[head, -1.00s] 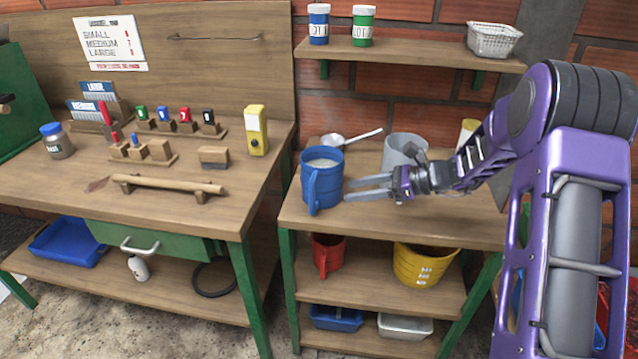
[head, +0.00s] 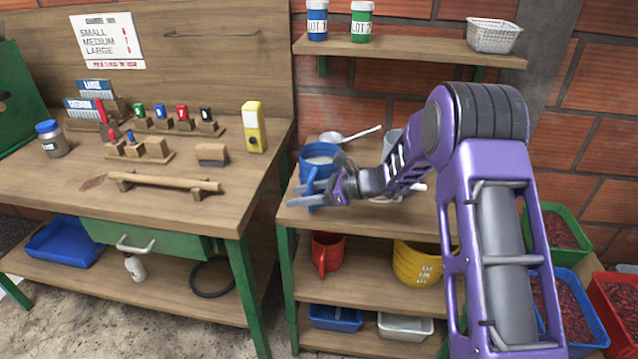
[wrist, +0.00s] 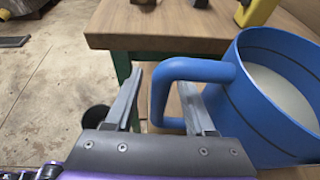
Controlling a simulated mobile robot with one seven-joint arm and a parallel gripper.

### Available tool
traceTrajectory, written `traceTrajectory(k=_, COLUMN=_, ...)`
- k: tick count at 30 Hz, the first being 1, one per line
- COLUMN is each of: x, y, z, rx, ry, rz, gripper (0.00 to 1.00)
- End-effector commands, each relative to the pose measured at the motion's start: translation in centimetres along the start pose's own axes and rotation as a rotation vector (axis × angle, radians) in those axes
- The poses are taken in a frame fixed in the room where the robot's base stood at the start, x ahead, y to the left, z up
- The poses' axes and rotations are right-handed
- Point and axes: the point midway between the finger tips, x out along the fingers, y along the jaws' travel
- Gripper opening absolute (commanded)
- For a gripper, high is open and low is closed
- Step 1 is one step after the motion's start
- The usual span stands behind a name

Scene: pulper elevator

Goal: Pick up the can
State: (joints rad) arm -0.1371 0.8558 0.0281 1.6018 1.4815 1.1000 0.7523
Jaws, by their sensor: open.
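The can appears to be the blue handled jug (head: 322,152) with pale liquid inside, upright on the top of the right-hand stand. In the wrist view the jug (wrist: 258,105) fills the right side, its handle pointing left. My gripper (head: 297,194) is open in front of the jug and hides part of its lower body. In the wrist view the handle lies between the two fingers of my gripper (wrist: 161,88), with a gap visible at the left finger. I cannot tell whether the right finger touches the handle or jug.
A metal scoop (head: 333,137) lies behind the jug, and a grey container (head: 392,142) is partly hidden by my arm. The wooden workbench (head: 225,205) stands to the left across a narrow gap. A shelf (head: 400,54) hangs above. A red jug (head: 327,252) is below.

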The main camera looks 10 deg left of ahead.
Motion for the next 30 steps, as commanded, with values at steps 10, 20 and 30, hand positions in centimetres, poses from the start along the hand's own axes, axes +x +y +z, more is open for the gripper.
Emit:
traceTrajectory(k=10, x=0.41, y=-0.03, z=0.02, rx=0.0, ry=0.0, rz=-0.001, gripper=0.44)
traceTrajectory(k=20, x=0.4, y=-0.03, z=0.02, rx=0.0, ry=0.0, rz=-0.001, gripper=0.0)
traceTrajectory(k=30, x=0.39, y=-0.04, z=0.02, rx=-0.001, ry=0.0, rz=-0.001, gripper=0.0)
